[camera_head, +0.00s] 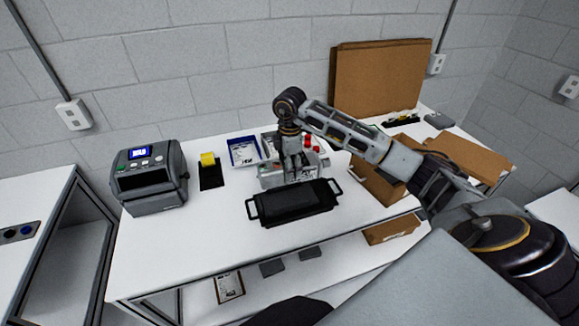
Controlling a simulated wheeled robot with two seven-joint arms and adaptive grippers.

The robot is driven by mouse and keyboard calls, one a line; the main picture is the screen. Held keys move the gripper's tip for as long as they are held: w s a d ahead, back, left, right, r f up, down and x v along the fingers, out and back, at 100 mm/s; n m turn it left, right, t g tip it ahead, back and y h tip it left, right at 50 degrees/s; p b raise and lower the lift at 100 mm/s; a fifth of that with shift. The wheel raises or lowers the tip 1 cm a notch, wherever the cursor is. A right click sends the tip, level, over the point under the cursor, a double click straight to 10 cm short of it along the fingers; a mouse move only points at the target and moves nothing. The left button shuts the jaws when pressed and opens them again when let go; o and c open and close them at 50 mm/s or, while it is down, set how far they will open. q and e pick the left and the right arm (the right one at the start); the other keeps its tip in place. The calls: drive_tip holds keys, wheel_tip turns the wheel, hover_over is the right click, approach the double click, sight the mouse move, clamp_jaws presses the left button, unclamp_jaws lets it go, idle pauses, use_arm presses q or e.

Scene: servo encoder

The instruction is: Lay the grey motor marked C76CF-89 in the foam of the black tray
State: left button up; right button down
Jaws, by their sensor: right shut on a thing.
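The black tray (293,202) lies on the white table in front of the grey bin, with a handle at each end. Its inside looks dark, and I cannot make out the foam's shape. My right gripper (293,176) points down at the grey bin (270,180), just behind the tray. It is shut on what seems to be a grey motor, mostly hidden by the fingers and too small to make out. The marking C76CF-89 cannot be read. My left gripper is not in view.
A label printer (149,178) and a yellow tape roll on a black stand (210,172) are at the left. A blue-edged bin (243,151) and red items (308,142) stand behind. Cardboard boxes (377,181) are at the right. The table (190,248) is clear at front left.

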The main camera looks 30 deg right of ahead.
drive_tip(key=shift+d+r, duration=0.1)
drive_tip(key=shift+d, duration=0.1)
drive_tip(key=shift+w+a+n, duration=0.1)
drive_tip(key=shift+a+n, duration=0.05)
drive_tip(key=shift+n, duration=0.15)
drive_tip(key=shift+f, duration=0.3)
drive_tip(key=shift+f+b, duration=2.5)
drive_tip(key=shift+f, duration=1.45)
drive_tip(key=shift+f+b, duration=0.6)
drive_tip(key=shift+f, duration=0.35)
idle(0.6)
